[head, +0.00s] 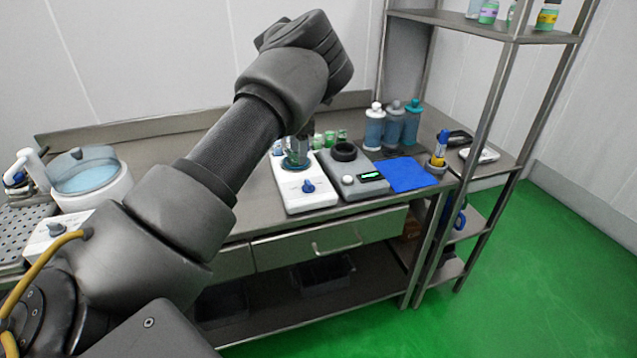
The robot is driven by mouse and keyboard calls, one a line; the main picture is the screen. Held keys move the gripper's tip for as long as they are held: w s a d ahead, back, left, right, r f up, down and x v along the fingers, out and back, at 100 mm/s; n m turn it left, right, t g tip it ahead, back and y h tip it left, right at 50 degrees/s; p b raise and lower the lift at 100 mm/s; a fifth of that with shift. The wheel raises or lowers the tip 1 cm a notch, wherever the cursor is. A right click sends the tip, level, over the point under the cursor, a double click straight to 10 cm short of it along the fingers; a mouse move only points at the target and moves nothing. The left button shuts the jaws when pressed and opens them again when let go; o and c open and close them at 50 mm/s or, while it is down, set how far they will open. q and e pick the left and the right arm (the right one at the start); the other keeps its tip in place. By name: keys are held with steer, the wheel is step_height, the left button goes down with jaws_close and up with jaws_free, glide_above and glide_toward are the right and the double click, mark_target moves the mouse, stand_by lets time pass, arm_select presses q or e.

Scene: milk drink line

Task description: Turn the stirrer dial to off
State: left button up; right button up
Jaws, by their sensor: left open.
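The stirrer (289,196) is a white box on the steel bench, with a blue dial (308,186) on its front right part. A small greenish glass vessel (293,163) stands on its back part, partly hidden. My left arm crosses the head view from the lower left. My left gripper (301,146) hangs down behind the forearm, over the back of the stirrer near the vessel, behind the dial. It is open, and its fingers are small and partly hidden. I cannot tell whether it touches the vessel. The dial is clear of the gripper. My right gripper is out of view.
A grey device with a lit green display (370,176) stands right beside the stirrer. A blue mat (405,174), several blue bottles (374,130) and small green-topped vials (330,139) are close by. A white bath (92,187) stands at left. A steel rack (487,110) rises at right.

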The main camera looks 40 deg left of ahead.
mark_target(309, 182)
arm_select(q)
steer(key=shift+m, duration=0.3)
steer(key=f, duration=0.2)
steer(key=w+d+f, duration=0.1)
steer(key=f, duration=0.2)
steer(key=d+f, duration=0.1)
steer(key=f, duration=0.2)
steer(key=shift+w+f, duration=0.15)
steer(key=shift+w, duration=0.05)
steer(key=shift+f+p, duration=0.3)
steer(key=shift+f, duration=0.45)
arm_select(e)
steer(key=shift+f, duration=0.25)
arm_select(q)
steer(key=shift+c, duration=0.3)
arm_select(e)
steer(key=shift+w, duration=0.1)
arm_select(q)
steer(key=c, duration=0.9)
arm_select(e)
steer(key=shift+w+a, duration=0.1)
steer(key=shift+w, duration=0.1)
